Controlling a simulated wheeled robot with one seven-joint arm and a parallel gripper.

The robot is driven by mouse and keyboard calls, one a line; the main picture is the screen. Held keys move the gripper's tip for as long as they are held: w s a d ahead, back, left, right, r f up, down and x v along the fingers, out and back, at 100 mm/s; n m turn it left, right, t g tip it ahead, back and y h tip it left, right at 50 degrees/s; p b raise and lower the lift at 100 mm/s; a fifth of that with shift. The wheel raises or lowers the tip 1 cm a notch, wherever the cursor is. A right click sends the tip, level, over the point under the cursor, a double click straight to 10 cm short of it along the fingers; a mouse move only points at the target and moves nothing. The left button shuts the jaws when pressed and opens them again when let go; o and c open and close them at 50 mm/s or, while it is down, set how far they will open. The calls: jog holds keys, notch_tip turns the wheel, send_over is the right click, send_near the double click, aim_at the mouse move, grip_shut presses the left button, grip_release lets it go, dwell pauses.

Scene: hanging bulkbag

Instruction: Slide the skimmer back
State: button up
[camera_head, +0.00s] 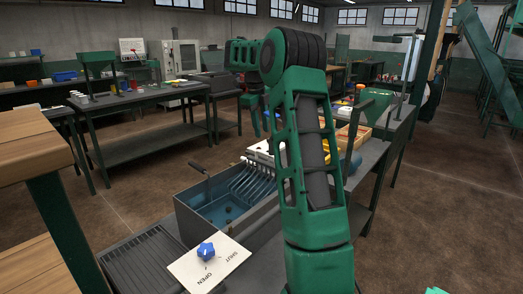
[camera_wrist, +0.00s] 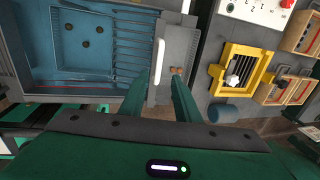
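A tank (camera_head: 190,212) with a blue interior stands below and left of my arm; its rim also shows in the wrist view (camera_wrist: 150,12). A row of thin curved rods (camera_head: 252,183), like a rake, sits at its right end; the rods (camera_wrist: 130,45) run lengthwise in the wrist view. I cannot tell for sure that this is the skimmer. My gripper (camera_wrist: 167,74) is open, its two green fingers apart over a grey part beside the tank. A pale upright bar (camera_wrist: 159,58) shows close to the left fingertip; contact cannot be told. The fingertips are small in the head view.
A blue knob (camera_head: 206,250) sits on a white plate marked SHUT and OPEN in front of the tank. A yellow frame (camera_wrist: 240,72) and wooden boxes (camera_wrist: 296,32) lie right of the gripper.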

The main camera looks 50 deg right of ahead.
aim_at(264, 153)
jog(key=f, duration=0.3)
jog(key=d+f, duration=0.1)
jog(key=f, duration=0.5)
jog(key=shift+w+d+f, duration=0.1)
jog(key=shift+d+f, duration=0.05)
jog(key=shift+d, duration=0.2)
jog(key=shift+c, duration=0.5)
grip_shut()
